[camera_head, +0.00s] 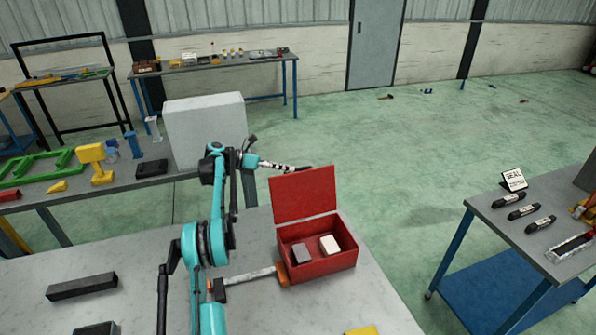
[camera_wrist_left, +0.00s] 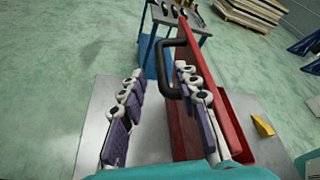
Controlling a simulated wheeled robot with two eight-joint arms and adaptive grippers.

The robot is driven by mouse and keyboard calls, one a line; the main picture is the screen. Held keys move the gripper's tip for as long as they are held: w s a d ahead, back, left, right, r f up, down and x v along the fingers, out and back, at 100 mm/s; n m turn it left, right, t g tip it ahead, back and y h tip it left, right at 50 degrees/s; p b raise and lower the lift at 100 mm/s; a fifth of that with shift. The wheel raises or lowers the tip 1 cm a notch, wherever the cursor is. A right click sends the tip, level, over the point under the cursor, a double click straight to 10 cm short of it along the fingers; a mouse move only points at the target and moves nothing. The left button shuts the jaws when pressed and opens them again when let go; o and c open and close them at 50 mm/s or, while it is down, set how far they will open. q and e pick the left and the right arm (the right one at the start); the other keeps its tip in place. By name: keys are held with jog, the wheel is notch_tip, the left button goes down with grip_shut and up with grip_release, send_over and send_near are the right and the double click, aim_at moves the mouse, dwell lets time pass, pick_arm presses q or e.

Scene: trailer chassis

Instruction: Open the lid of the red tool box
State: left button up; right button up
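The red tool box (camera_head: 325,268) stands on the near table with its lid (camera_head: 303,196) raised, roughly upright at the back. Inside it lie a dark grey block (camera_head: 301,253) and a white block (camera_head: 329,243). My left gripper (camera_head: 282,166) is behind the lid's upper edge. In the left wrist view its two purple-padded fingers (camera_wrist_left: 165,105) are wide apart. The lid (camera_wrist_left: 203,75) shows along the right finger, with its black handle (camera_wrist_left: 164,68) reaching into the space between the fingers. I cannot tell whether the right finger touches the lid. My right gripper is not in view.
A hammer (camera_head: 250,275) lies left of the box, its handle end close to the box wall. A dark bar (camera_head: 82,286) lies at the left of the table. A blue-legged table (camera_head: 540,225) stands to the right across a floor gap. A grey block (camera_head: 205,128) stands behind.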

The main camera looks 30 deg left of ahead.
pick_arm(q)
jog(key=v, duration=0.7)
jog(key=shift+s+a, duration=0.25)
jog(key=shift+s, duration=0.05)
pick_arm(e)
jog(key=shift+s+a+r, duration=0.15)
jog(key=shift+s+a, duration=0.1)
jog(key=shift+a, duration=0.05)
pick_arm(q)
jog(key=shift+w+d+r, duration=0.1)
